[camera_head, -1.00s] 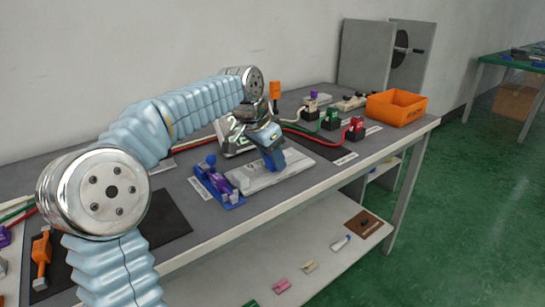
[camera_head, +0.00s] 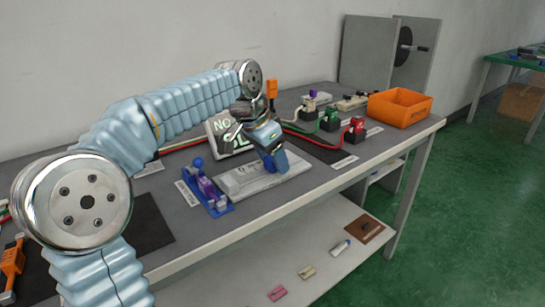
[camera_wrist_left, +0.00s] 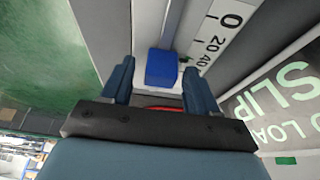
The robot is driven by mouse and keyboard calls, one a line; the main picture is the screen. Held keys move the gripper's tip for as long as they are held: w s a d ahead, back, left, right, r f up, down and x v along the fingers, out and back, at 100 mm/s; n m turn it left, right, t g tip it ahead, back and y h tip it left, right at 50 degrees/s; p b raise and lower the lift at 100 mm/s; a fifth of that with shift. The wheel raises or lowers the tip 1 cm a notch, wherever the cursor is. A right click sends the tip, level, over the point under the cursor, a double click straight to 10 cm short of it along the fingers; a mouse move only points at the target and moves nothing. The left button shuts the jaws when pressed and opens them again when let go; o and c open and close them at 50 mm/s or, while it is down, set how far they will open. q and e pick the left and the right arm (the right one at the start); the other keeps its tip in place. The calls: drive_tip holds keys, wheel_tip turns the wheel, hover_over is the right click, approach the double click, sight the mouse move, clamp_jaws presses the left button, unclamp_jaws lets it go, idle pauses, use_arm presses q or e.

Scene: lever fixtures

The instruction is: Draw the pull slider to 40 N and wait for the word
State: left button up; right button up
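The pull slider's pale scale plate (camera_head: 238,184) lies on the grey bench. Its blue handle block (camera_wrist_left: 162,67) shows in the left wrist view between the two fingers of my left gripper (camera_wrist_left: 160,80), with slim gaps beside it. The fingers are apart. The scale's 0, 20 and 40 marks (camera_wrist_left: 215,42) lie right of the block; no pointer is clear. In the head view my left gripper (camera_head: 276,163) is over the plate's right part and hides the handle. A dark display (camera_head: 224,128) behind shows green text; the wrist view reads "LOAD" and "SLIP". My right gripper is out of view.
A blue fixture with a purple piece (camera_head: 207,188) stands left of the plate. Green (camera_head: 330,120) and red (camera_head: 355,131) fixtures and an orange bin (camera_head: 400,107) stand to the right. The bench's front edge is close to the plate.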

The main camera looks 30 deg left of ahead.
use_arm(q)
drive_tip(key=p+v, duration=0.1)
drive_tip(key=v, duration=1.3)
drive_tip(key=shift+d+f, duration=0.1)
